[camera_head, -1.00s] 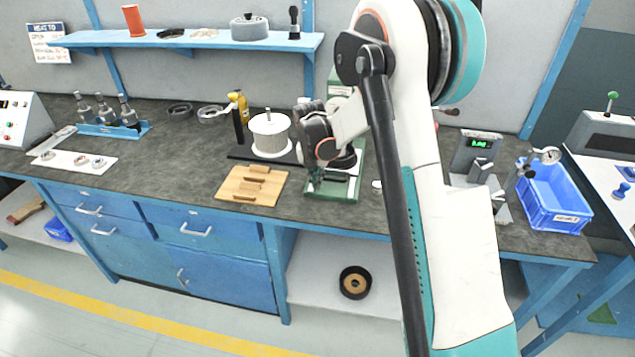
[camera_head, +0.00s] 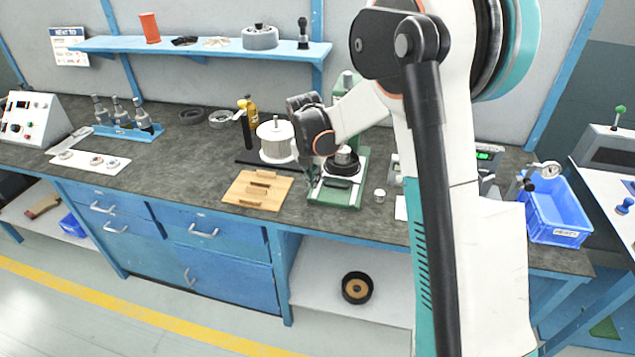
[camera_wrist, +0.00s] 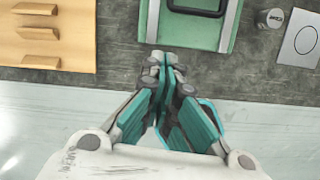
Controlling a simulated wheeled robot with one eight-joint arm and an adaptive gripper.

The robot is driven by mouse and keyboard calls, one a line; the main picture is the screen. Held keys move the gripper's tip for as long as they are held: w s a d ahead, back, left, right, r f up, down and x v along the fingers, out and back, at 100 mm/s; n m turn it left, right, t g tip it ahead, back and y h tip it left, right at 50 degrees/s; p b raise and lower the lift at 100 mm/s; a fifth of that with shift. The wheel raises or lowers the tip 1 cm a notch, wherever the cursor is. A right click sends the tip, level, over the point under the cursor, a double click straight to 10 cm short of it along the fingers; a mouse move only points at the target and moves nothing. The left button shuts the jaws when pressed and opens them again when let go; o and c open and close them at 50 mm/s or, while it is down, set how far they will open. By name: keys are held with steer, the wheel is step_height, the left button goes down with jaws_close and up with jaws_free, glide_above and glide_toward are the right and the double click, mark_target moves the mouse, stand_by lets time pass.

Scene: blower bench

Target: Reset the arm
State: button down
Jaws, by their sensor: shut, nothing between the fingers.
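My gripper (camera_wrist: 166,62) is shut and empty in the wrist view, with its fingertips together over the bench's front edge, just in front of the green press base (camera_wrist: 187,32). In the head view my arm reaches over the bench, and its wrist is beside the white spool-like cylinder (camera_head: 275,140) and in front of the green press (camera_head: 335,192). The fingertips are hard to make out in the head view. A dark round part (camera_head: 342,164) sits on the press.
A wooden block board (camera_head: 258,189) lies left of the press. A small metal cylinder (camera_head: 379,195) stands to its right, also seen in the wrist view (camera_wrist: 270,18). A blue crate (camera_head: 553,218) and gauge are at the right. A shelf (camera_head: 190,46) runs above the bench.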

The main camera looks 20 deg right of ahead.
steer(key=shift+p+v, duration=0.35)
steer(key=shift+v, duration=1.2)
steer(key=s+a+r+m+t+y, duration=0.1)
steer(key=s+a+r+m+t, duration=0.2)
steer(key=s+r+m, duration=1.1)
steer(key=s+a+f+m+t, duration=0.1)
steer(key=s+a+m+t, duration=0.1)
steer(key=s+m, duration=1.1)
steer(key=shift+s+f+m+y, duration=0.15)
steer(key=shift+s+m+y, duration=0.25)
steer(key=shift+s, duration=1.85)
